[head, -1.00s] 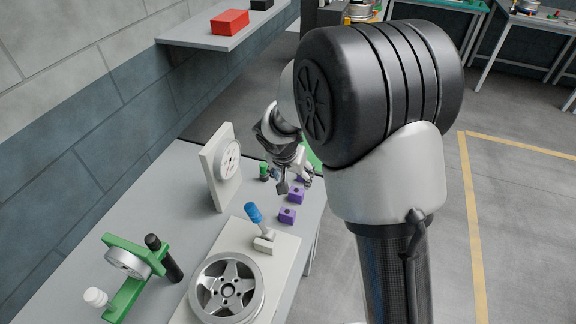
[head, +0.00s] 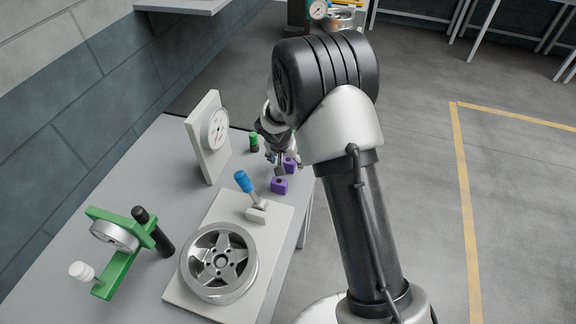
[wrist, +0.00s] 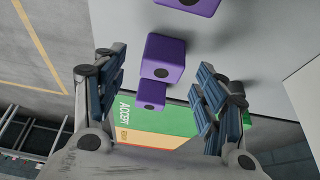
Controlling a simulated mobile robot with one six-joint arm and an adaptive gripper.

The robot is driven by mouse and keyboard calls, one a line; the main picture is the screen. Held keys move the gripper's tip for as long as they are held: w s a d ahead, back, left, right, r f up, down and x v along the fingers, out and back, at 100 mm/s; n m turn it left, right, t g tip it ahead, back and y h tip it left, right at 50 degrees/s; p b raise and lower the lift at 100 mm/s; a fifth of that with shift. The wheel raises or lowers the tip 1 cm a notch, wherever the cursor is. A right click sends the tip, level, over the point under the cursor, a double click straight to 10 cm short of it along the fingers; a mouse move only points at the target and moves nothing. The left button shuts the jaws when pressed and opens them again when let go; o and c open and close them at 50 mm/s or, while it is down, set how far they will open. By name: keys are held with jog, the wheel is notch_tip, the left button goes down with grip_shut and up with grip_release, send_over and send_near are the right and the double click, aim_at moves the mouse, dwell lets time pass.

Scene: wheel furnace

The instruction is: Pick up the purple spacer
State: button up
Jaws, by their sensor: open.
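Three purple spacers show in the wrist view: one cut by the top edge (wrist: 187,4), a middle one (wrist: 163,57) and a farther one (wrist: 151,94). Each is a block with a dark round hole. The middle and farther ones appear between the spread fingers of my gripper (wrist: 161,70), which is open and empty. In the head view two spacers show on the bench, a nearer one (head: 280,186) and one behind it (head: 291,164). My gripper (head: 276,162) is just left of the rear one. The third is hidden there by my arm.
A green and orange panel marked ACCEPT (wrist: 180,120) lies beyond the spacers. On the bench (head: 165,165) stand a dial gauge on a plate (head: 207,140), a green-topped cylinder (head: 254,141), a blue-handled clamp (head: 245,183), a wheel (head: 219,264) and a green gauge frame (head: 122,262).

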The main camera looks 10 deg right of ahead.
aim_at(288, 160)
jog(key=x, duration=0.4)
jog(key=shift+w+r+b, duration=0.1)
jog(key=shift+b, duration=0.25)
jog(key=shift+c, duration=0.6)
jog(key=c, duration=1.1)
